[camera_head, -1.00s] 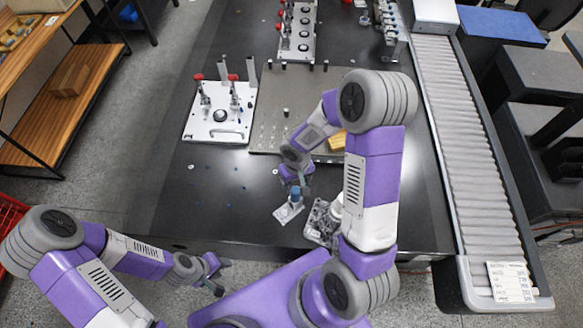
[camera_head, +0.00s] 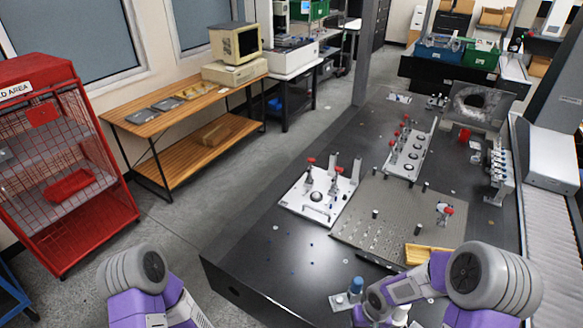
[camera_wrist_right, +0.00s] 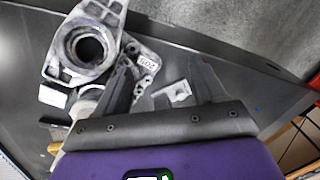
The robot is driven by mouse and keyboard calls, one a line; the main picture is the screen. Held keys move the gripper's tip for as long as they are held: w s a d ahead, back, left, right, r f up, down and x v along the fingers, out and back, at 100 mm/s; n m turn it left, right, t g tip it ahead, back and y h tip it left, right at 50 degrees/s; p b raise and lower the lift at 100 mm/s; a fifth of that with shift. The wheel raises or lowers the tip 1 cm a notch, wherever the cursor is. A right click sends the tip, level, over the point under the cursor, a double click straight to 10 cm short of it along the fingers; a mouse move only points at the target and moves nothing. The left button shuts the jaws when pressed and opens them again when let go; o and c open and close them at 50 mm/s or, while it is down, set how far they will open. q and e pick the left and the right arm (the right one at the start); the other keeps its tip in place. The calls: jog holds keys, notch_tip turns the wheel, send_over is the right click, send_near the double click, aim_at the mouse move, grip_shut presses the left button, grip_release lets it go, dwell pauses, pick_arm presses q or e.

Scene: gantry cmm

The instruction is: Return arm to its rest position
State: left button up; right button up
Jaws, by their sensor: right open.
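My right arm (camera_head: 455,285) reaches in at the lower right of the head view, its wrist beside a small grey plate with a blue-capped part (camera_head: 356,284). Its fingers cannot be made out there. In the right wrist view my right gripper (camera_wrist_right: 163,80) is open, with two dark fingers spread apart and nothing held. A small pale metal piece (camera_wrist_right: 176,91) lies beyond the gap between them. My left arm (camera_head: 148,285) shows only its upper part at the lower left of the head view; the left gripper is outside the picture.
A grey casting with a round bore (camera_wrist_right: 88,45) and a numbered metal plate (camera_wrist_right: 150,62) lie close by the right gripper's left finger. The dark table (camera_head: 265,245) holds a white fixture plate (camera_head: 318,195) and a drilled plate (camera_head: 385,215). A red cage (camera_head: 65,170) stands left.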

pick_arm(q)
jog(key=f+b, duration=0.1)
jog(key=w+f+b, duration=0.1)
jog(key=f, duration=0.1)
jog(key=f+b, duration=0.1)
jog(key=shift+w+f+b, duration=0.2)
jog(key=shift+w+b, duration=0.1)
jog(key=shift+b, duration=0.1)
pick_arm(e)
jog(key=s+a+f+m+y, duration=0.2)
jog(key=s+a+f, duration=0.6)
jog(key=f, duration=0.5)
jog(key=a+y, duration=0.1)
jog(key=a, duration=0.1)
jog(key=shift+a+f+t, duration=0.2)
jog(key=shift+a+t, duration=0.1)
jog(key=shift+w, duration=0.1)
